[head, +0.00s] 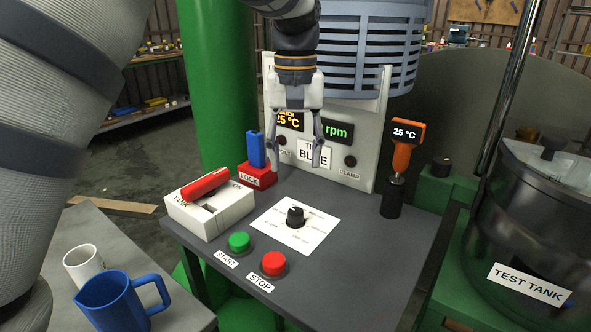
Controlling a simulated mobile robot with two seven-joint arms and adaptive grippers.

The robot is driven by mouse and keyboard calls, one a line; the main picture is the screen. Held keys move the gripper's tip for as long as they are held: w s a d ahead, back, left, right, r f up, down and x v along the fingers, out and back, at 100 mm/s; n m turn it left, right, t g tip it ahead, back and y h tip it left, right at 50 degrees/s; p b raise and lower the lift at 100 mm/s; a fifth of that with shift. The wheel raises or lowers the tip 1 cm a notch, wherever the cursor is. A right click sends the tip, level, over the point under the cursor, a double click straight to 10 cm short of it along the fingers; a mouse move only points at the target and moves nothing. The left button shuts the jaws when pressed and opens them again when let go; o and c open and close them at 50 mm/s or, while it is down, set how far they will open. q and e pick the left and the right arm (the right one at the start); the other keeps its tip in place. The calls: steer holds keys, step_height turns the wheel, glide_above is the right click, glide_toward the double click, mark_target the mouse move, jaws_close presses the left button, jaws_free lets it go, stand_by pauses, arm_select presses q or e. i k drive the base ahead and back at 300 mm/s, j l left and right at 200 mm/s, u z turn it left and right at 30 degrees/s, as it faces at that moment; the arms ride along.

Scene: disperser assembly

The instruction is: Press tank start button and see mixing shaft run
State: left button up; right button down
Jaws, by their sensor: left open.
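The green start button (239,242), labelled START, sits on the grey console table (370,265) near its front edge. The red stop button (274,263) is to its right. My left gripper (297,155) is open and empty, pointing down in front of the display panel, above and behind the buttons and apart from them. The test tank (520,225), dark and labelled TEST TANK, stands at the right. I cannot make out a mixing shaft for certain; a shiny upright rod (505,85) rises by the tank. My right gripper is not in view.
A black dial (295,216) sits between the buttons and the panel (350,120). A white switch box with a red lever (205,187) and a red lock block (257,174) stand left. An orange thermometer (404,150) stands right. A blue jug (115,300) and white cup (83,262) are front left.

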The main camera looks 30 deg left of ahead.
mark_target(239, 242)
steer(key=k, duration=1)
